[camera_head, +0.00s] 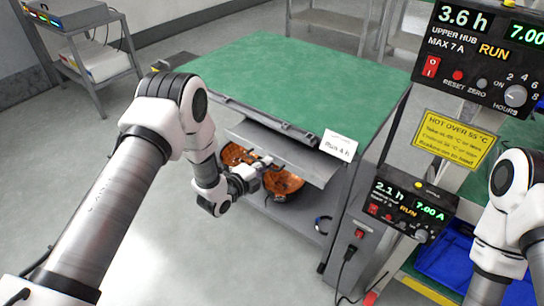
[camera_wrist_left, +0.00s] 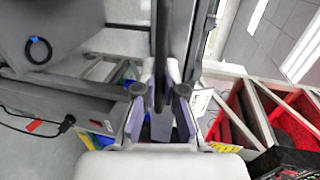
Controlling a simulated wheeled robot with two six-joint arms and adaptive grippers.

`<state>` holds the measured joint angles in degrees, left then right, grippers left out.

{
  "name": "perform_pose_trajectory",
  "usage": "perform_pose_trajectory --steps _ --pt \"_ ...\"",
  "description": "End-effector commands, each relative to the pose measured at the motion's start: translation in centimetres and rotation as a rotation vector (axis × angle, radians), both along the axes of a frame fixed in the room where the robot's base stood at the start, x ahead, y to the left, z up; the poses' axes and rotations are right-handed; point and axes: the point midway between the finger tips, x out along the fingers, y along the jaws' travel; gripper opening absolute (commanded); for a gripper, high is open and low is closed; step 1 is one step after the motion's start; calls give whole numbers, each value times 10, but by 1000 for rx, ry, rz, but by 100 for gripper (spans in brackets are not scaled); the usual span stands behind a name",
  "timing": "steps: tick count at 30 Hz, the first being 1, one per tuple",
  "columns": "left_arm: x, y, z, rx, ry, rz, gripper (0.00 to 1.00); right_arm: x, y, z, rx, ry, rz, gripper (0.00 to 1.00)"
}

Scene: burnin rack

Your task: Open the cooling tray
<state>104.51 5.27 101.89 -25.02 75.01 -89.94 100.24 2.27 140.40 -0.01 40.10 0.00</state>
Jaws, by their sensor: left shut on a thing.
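The cooling tray (camera_head: 290,150) appears to be the grey metal tray under the green tabletop, with its front part sticking out. My left gripper (camera_head: 264,168) is at the front edge of this tray. In the left wrist view, my left gripper (camera_wrist_left: 160,92) is shut on a thin dark grey bar (camera_wrist_left: 161,60) that runs between its fingers. The bar seems to be the tray's front edge or handle, but the exact contact is hidden in the head view. My right arm shows at the right edge; its gripper is out of frame.
Copper-coloured bowls (camera_head: 284,184) sit on the shelf below. A white card (camera_head: 339,145) stands at the green tabletop's (camera_head: 290,80) front corner. Two timer panels (camera_head: 409,207) and a yellow warning sign (camera_head: 454,140) are at right. Red bins (camera_wrist_left: 235,120) show in the wrist view.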

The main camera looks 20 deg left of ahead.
Motion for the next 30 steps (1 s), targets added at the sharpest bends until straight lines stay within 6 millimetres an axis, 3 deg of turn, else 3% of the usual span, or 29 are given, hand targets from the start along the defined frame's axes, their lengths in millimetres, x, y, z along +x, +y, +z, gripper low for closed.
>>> perform_pose_trajectory --steps 6,12,18,28,29,30 --pt "-53 20 5 -3 2 3 0 1 0 21 0 -2 0 40" --pt "-87 32 3 -3 1 2 0 1 0 30 0 -2 0 40" --pt "-100 36 2 -2 -1 -1 0 0 0 33 0 -1 0 40" --pt "-101 36 1 0 -2 -1 0 0 0 33 0 -1 0 40" --pt "-101 36 1 0 -2 -1 16 0 0 33 0 -1 0 40" --pt "-101 37 1 0 -3 -1 20 0 0 33 0 -1 0 40"
